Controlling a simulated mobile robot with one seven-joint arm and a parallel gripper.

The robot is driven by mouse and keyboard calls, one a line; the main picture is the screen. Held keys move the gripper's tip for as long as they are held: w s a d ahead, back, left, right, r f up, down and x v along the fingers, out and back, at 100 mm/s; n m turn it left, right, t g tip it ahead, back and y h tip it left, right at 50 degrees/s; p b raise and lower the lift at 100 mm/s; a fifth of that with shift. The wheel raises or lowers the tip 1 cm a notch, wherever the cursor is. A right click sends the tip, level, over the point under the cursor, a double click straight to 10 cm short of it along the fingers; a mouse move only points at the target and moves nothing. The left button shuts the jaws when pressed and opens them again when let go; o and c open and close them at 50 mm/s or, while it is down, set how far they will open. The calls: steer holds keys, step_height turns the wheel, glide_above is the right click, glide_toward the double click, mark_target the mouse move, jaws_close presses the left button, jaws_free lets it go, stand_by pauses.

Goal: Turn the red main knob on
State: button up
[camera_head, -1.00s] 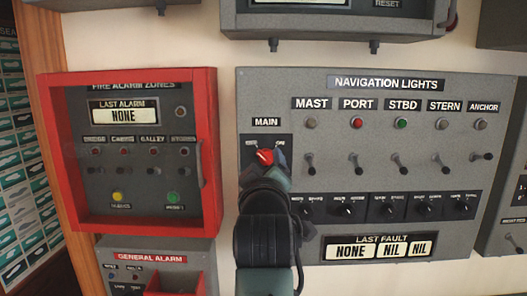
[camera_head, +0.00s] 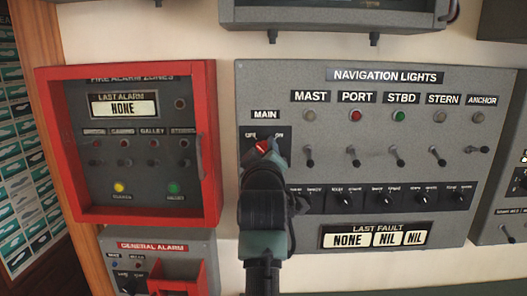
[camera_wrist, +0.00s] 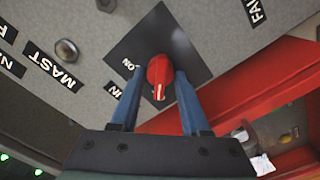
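The red main knob (camera_head: 262,146) sits on a small dark plate under the MAIN label (camera_head: 264,114), at the left of the grey navigation lights panel (camera_head: 298,238). OFF and ON marks stand above the knob. My gripper (camera_head: 263,151) is at the knob and hides much of it. In the wrist view the knob (camera_wrist: 160,72) lies between the two blue fingertips, with almost no gap on either side. I cannot tell whether they press on it. Its white pointer mark faces the bottom of that view, away from the ON mark (camera_wrist: 128,65). The OFF mark is hidden there.
The red-framed fire alarm box (camera_head: 207,140) protrudes close to the left of my arm. A general alarm box (camera_head: 155,247) is below it. Toggle switches (camera_head: 353,155) and a row of small dark knobs (camera_head: 386,197) are to the right.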

jaws_close()
steer(key=shift+m, duration=0.3)
steer(key=m+b, duration=0.1)
steer(key=m, duration=0.2)
steer(key=shift+m, duration=0.4)
steer(key=m+b, duration=0.1)
steer(key=m, duration=0.3)
steer(key=shift+d+m, duration=0.15)
steer(key=shift+m, duration=0.15)
steer(key=m, duration=0.4)
steer(key=shift+d+b, duration=0.1)
steer(key=shift+b, duration=0.3)
steer(key=m, duration=0.4)
steer(key=shift+d+m, duration=0.1)
steer(key=shift+m, duration=0.5)
